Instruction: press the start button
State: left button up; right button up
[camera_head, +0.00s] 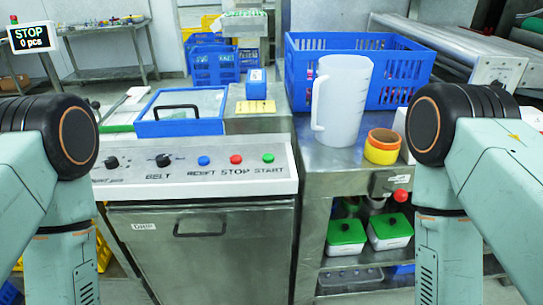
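The start button (268,157) is a small green button above the word START, at the right end of a sloped white control panel (187,183). A red stop button (236,159) and a blue reset button (203,161) sit to its left. Nothing covers the start button, and nothing touches it. Links of my arms show at the left and right edges, but neither gripper is in view. A screen (30,37) at the upper left reads STOP, 0 pcs.
Two black knobs (163,160) are on the panel's left part. A steel bench on the right holds a white jug (341,100), yellow and orange tape rolls (382,147) and a blue crate (408,66). A red button (400,195) is on the bench front. The space before the panel is clear.

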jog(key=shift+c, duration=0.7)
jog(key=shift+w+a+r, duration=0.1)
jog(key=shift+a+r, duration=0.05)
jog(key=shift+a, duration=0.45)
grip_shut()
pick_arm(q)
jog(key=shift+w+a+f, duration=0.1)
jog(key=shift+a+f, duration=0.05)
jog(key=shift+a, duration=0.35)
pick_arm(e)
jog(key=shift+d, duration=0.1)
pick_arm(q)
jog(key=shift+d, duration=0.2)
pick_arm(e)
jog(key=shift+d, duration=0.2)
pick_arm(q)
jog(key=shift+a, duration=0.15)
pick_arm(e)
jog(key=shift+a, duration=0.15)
